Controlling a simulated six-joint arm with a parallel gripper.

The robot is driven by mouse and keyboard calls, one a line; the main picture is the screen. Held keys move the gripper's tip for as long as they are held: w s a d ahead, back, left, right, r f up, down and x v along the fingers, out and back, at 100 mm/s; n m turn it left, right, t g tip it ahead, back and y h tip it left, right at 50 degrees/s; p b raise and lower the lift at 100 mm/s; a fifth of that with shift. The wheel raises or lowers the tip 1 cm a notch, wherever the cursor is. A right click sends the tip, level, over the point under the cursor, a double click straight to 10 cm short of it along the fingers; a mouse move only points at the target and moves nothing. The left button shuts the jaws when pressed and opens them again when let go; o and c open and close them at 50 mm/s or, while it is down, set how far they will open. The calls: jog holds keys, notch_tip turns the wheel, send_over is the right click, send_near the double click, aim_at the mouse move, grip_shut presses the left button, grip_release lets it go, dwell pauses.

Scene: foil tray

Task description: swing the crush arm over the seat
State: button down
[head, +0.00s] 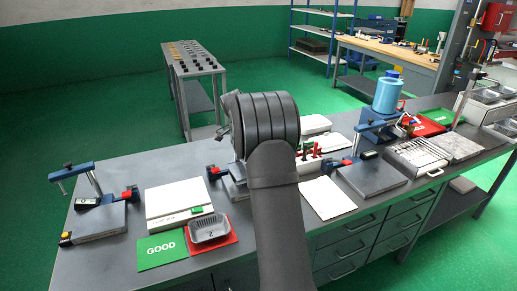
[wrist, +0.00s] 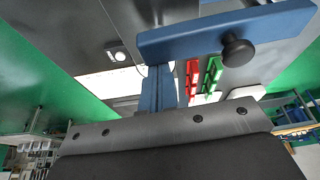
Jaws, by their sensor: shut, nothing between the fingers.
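In the wrist view a blue crush arm (wrist: 225,35) crosses the top of the picture, with a black knob (wrist: 237,50) near its right end and a blue post (wrist: 158,88) below it. The grey, bolted edge of my gripper (wrist: 165,130) fills the lower part, shut and empty, just in front of the post; I cannot tell whether they touch. In the head view my dark arm hides my gripper and most of the middle fixture; only its red clamp (head: 213,172) and part of its base show. The seat cannot be made out. A foil tray (head: 209,228) sits on a red card.
Similar blue-armed fixtures stand at the left (head: 98,222) and right (head: 372,178) of the bench. A white box (head: 178,203), a green GOOD card (head: 162,248) and a white sheet (head: 326,198) lie between. Red and green upright pieces (wrist: 192,78) stand close behind the blue post.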

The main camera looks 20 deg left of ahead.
jog(key=shift+s+a, duration=0.25)
jog(key=shift+s, duration=0.1)
dwell(0.4)
jog(key=shift+w+d, duration=1.2)
jog(key=shift+d, duration=0.05)
jog(key=shift+w+r, duration=0.15)
jog(key=shift+r, duration=0.45)
jog(key=v, duration=0.8)
jog(key=shift+a+r, duration=0.2)
jog(key=shift+r, duration=0.15)
